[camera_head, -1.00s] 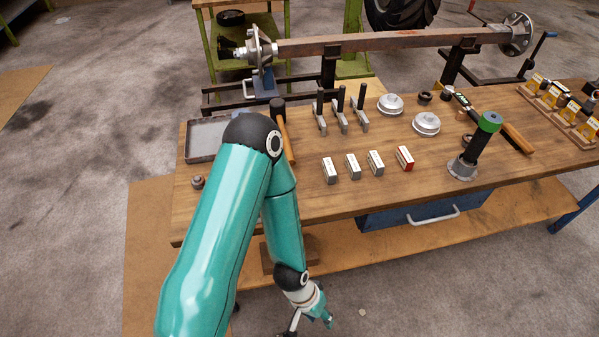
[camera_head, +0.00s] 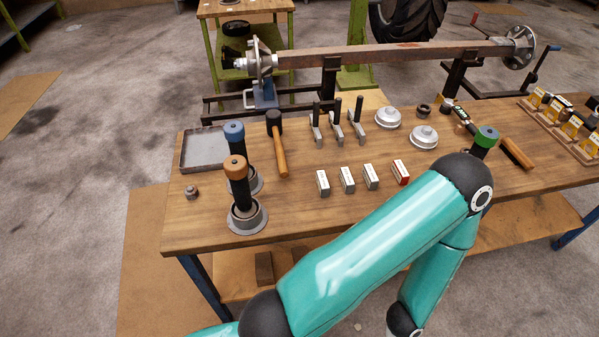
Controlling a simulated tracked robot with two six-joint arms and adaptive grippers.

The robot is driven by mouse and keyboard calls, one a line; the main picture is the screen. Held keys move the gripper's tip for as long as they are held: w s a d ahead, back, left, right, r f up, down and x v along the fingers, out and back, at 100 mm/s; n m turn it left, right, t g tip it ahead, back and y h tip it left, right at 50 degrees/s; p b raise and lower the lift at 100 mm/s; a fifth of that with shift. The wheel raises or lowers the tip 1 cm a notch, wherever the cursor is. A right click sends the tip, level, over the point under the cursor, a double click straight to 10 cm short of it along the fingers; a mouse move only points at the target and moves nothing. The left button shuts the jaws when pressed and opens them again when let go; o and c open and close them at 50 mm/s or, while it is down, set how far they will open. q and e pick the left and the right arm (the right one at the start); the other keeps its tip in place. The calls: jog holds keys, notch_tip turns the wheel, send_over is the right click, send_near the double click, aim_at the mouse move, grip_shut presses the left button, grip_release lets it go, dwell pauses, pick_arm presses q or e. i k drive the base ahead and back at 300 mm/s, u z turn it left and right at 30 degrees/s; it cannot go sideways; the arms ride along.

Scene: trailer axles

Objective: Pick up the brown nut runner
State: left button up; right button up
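The brown nut runner (camera_head: 238,187) has a brown cap on a black body and stands upright in a round grey holder at the front left of the workbench. A blue-capped nut runner (camera_head: 234,133) stands just behind it, its lower part partly hidden. A green-capped nut runner (camera_head: 486,138) stands at the right, its lower part hidden behind my teal arm. That arm comes in from the lower left and bends down at the right, in front of the bench. Its gripper is outside the picture. My other gripper is not in view either.
The wooden workbench (camera_head: 300,210) also holds a grey tray (camera_head: 203,150), a hammer (camera_head: 278,147), several small boxes, clamps and two silver caps. A small nut (camera_head: 191,192) lies left of the brown nut runner. An axle (camera_head: 400,52) spans stands behind.

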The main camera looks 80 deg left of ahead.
aim_at(235, 167)
jog(key=z, duration=0.2)
jog(key=k, duration=2.1)
jog(key=z, duration=1.6)
jog(key=i, duration=0.1)
jog(key=u, duration=3.35)
jog(key=i, duration=1)
jog(key=z, duration=0.05)
